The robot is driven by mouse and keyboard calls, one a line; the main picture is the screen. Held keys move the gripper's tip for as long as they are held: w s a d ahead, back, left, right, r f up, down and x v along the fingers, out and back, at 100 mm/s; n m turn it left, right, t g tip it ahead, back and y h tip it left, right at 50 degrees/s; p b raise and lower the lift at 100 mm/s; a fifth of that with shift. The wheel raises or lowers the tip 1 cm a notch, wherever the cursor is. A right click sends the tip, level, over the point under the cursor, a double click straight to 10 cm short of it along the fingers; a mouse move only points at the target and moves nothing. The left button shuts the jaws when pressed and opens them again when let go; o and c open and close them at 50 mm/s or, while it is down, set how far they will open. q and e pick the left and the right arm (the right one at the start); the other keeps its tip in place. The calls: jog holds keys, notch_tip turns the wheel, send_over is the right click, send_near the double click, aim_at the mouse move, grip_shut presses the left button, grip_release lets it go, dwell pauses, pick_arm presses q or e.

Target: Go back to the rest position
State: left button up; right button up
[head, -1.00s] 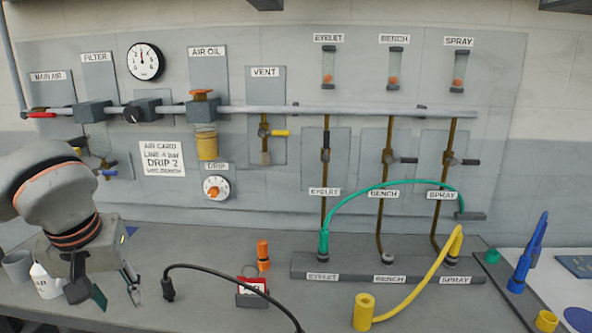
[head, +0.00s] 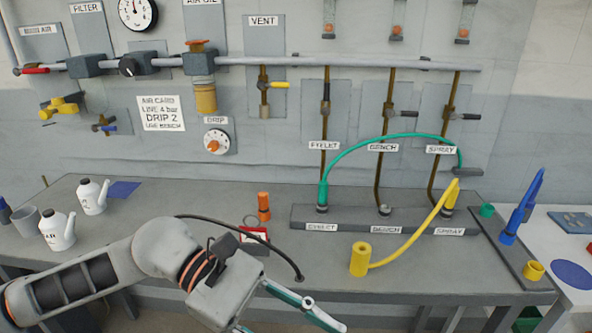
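My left gripper (head: 292,326) is low in the middle of the head view, in front of the bench's front edge. Its fingers are spread apart, with nothing seen between them; the lower finger is partly cut off by the picture edge. The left arm comes in from the lower left and crosses in front of the bench. My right gripper is not in view.
The grey bench (head: 130,213) carries two white oil cans (head: 58,231), an orange cylinder (head: 263,206), a labelled red block (head: 254,237) and a black cable (head: 270,248). Green (head: 390,137) and yellow (head: 418,238) hoses sit at the outlet block (head: 345,216).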

pick_arm(q)
jog(key=w+d+r+n+t+h, duration=0.1)
jog(key=w+r+n+t+h, duration=0.3)
jog(key=n, duration=0.5)
jog(key=w+d+r+n+t+h, duration=0.1)
jog(key=w+r+n+t+h, duration=0.1)
jog(key=w+n+t+h, duration=0.35)
jog(key=w+a+f+n+t+y, duration=0.4)
jog(key=f+n+t, duration=0.2)
jog(key=n, duration=0.6)
jog(key=w+a+f+n+t+y, duration=0.45)
jog(key=f+n+t, duration=0.2)
jog(key=n, duration=0.65)
jog(key=s+a+f+n+y, duration=0.1)
jog(key=a+f+n+y, duration=0.35)
jog(key=f, duration=0.35)
jog(key=s+a+f+n+y, duration=0.1)
jog(key=a+f+n+y, duration=0.3)
jog(key=f, duration=0.4)
jog(key=s+a+f+n+g+y, duration=0.1)
jog(key=s+a+f+n+g, duration=0.1)
jog(key=s+a+f+n, duration=0.2)
jog(key=s+a+f+n+g+y, duration=0.1)
jog(key=s+a+f+n+g, duration=0.2)
jog(key=s+f, duration=0.5)
notch_tip(320, 180, down, 5)
jog(key=shift+s+a+r+n+g+y, duration=0.1)
jog(key=shift+s+a+n+g+y, duration=0.25)
jog(key=shift+n, duration=0.45)
